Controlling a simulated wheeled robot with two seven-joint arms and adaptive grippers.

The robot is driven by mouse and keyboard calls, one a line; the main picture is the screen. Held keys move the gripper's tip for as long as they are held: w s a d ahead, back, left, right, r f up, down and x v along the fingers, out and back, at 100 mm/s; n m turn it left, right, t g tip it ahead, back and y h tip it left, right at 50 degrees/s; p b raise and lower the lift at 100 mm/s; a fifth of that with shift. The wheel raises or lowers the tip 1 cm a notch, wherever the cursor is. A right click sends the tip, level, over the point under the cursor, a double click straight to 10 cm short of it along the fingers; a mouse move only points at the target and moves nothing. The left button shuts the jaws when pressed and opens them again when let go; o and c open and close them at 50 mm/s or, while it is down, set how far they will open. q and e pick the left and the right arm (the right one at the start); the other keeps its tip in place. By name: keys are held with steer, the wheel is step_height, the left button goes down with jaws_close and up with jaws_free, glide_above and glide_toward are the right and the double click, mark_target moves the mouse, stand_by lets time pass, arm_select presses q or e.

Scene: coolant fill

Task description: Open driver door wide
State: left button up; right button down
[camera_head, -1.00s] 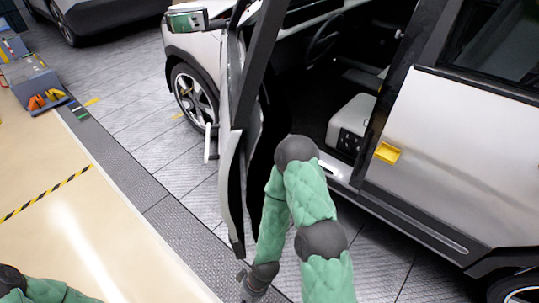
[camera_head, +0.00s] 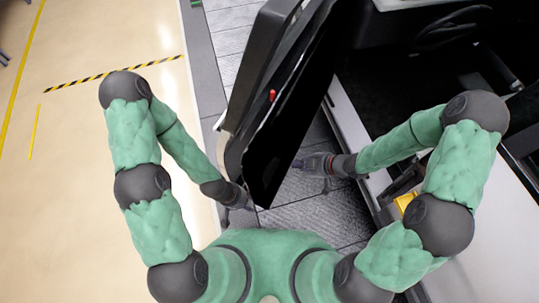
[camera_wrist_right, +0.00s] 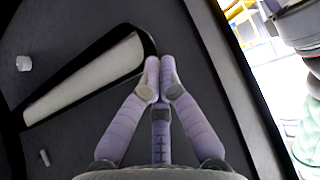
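The driver door (camera_head: 285,115) stands open, its dark inner panel facing the cabin at right. My left gripper (camera_head: 240,203) is low at the outer side of the door's near edge. Whether it touches the door or is open is unclear. My right gripper (camera_head: 308,163) is on the inner side, between the door and the door sill. In the right wrist view its fingers (camera_wrist_right: 160,78) are together with nothing visible between them. They point at the dark inner panel (camera_wrist_right: 200,130), near the end of a pale inset (camera_wrist_right: 85,82); contact cannot be told.
The car's sill (camera_head: 350,130) and dark cabin with steering wheel (camera_head: 450,28) are at right. A yellow handle (camera_head: 404,201) on the rear door is partly behind my right arm. Open floor (camera_head: 80,200) with striped tape lies at left.

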steer(key=b, duration=0.3)
glide_toward(261, 160)
step_height(261, 160, down, 4)
arm_select(q)
steer(key=shift+a+f, duration=0.1)
steer(key=shift+f, duration=1.45)
arm_select(e)
steer(key=shift+w+a, duration=0.3)
steer(key=shift+a, duration=0.35)
steer(key=shift+w+a, duration=0.3)
steer(key=shift+a, duration=0.3)
steer(key=shift+w+a, duration=0.3)
steer(key=shift+a, duration=0.35)
